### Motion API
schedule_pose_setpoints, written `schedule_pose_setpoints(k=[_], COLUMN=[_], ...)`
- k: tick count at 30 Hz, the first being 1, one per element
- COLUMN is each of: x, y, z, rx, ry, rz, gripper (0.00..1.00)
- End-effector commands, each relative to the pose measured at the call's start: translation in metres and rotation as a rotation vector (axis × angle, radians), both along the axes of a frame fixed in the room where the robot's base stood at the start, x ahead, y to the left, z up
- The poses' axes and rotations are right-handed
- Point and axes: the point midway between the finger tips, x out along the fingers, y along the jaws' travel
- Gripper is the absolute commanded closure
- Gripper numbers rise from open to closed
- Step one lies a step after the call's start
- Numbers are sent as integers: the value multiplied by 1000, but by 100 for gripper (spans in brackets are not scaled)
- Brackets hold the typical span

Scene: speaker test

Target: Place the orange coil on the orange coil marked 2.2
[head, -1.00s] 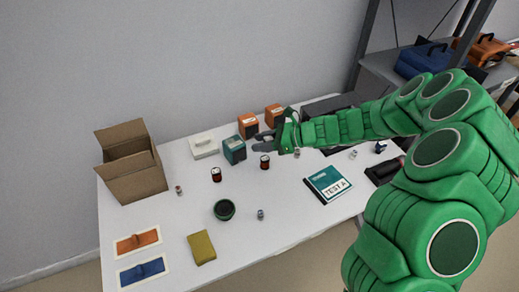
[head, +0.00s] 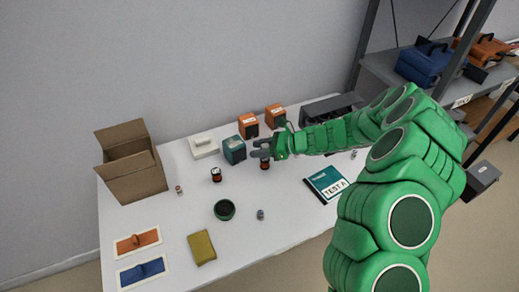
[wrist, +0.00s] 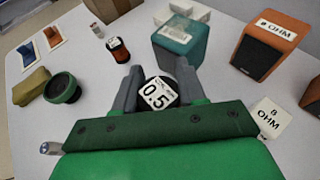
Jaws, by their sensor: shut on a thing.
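My gripper (head: 262,149) is over the back middle of the white table. In the wrist view its two grey fingers (wrist: 160,76) are shut on a dark coil (wrist: 157,94) whose white top label reads 0.5. In the head view this coil (head: 265,165) shows below the fingers, orange-red on its side, at or close to the table top. A second dark and orange-red coil (head: 216,175) with a pale top stands upright to the left, apart from the gripper. It also shows in the wrist view (wrist: 119,51); its label is too small to read.
A teal box (head: 235,149) and two orange speakers (head: 248,126) stand behind the gripper. A white box (head: 204,146) and an open cardboard box (head: 135,165) are further left. A green round part (head: 224,210) lies in front. The table between the two coils is clear.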

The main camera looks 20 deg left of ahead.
Motion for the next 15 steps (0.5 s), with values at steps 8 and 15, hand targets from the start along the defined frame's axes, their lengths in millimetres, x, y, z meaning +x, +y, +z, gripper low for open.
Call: schedule_pose_setpoints(k=[8,15], x=[0,0], y=[0,0], z=[-4,-6], rx=[0,0], ry=[0,0], rz=[-1,-1], gripper=[90,49])
